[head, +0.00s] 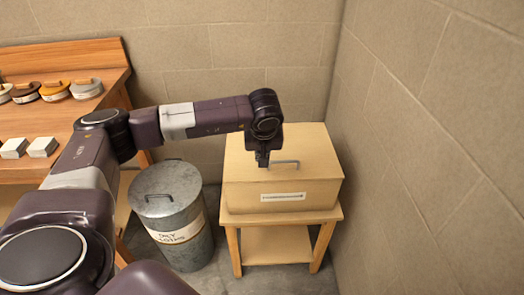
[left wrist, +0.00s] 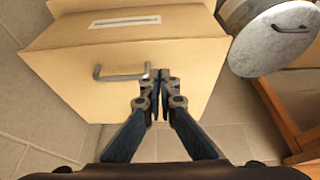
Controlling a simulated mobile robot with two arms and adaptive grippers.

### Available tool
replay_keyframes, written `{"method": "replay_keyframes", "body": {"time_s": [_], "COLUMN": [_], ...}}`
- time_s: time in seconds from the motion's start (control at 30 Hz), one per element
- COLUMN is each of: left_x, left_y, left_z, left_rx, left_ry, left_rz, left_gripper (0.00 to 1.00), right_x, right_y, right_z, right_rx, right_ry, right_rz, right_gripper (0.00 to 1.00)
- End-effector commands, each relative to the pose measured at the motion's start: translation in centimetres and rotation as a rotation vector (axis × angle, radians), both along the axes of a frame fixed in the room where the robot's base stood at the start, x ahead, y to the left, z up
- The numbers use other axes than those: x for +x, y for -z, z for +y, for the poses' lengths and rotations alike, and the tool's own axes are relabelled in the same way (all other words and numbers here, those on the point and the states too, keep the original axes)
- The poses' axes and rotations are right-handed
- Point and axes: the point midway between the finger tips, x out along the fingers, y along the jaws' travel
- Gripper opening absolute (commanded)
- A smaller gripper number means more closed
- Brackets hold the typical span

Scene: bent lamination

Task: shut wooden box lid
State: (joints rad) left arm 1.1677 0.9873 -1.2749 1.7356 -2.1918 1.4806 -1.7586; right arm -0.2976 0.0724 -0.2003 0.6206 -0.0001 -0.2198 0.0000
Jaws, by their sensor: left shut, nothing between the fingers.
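The wooden box (head: 255,198) stands on a small wooden stand, its labelled front facing me. Its lid (head: 300,145) lies down over the box top, and I see no gap along the front edge. A grey bar handle (head: 285,163) is on the lid. The left wrist view shows the lid (left wrist: 85,85) and handle (left wrist: 120,77) from above. My left gripper (head: 262,162) is over the lid at the handle's left end, pointing down. Its fingertips (left wrist: 161,76) are together and empty; whether they touch the lid I cannot tell. My right gripper is not in view.
A metal bin (head: 168,200) with a lid stands left of the stand (head: 275,243). A wooden workbench (head: 60,125) at the left holds several round containers and two pale blocks (head: 42,147). A block wall (head: 430,150) rises close on the right.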

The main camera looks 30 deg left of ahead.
Motion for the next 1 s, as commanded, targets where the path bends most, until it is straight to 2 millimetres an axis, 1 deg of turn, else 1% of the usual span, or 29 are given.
{"method": "replay_keyframes", "body": {"time_s": [0.03,0.2,0.7,0.77,0.87,1.0], "left_x": [-0.1,-0.3,-0.3,-0.3,-0.2,-0.1], "left_y": [0.7,1.4,1.4,1.1,0.1,-2.5], "left_z": [-0.1,-0.2,-0.2,-0.2,-0.3,-0.6], "left_rx": [0.0,0.0,0.0,0.0,0.0,-0.001], "left_ry": [0.0,0.0,0.0,0.0,-0.001,-0.003], "left_rz": [0.0,0.0,0.0,0.0,-0.001,-0.003], "left_gripper": [0.0,0.0,0.0,0.0,0.0,0.0], "right_x": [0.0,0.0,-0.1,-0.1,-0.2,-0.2], "right_y": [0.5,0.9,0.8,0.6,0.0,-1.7], "right_z": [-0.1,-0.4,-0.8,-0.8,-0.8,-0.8], "right_rx": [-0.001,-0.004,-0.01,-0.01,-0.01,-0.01], "right_ry": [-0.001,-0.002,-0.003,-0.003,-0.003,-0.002], "right_rz": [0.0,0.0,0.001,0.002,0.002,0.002], "right_gripper": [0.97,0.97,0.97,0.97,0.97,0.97]}}
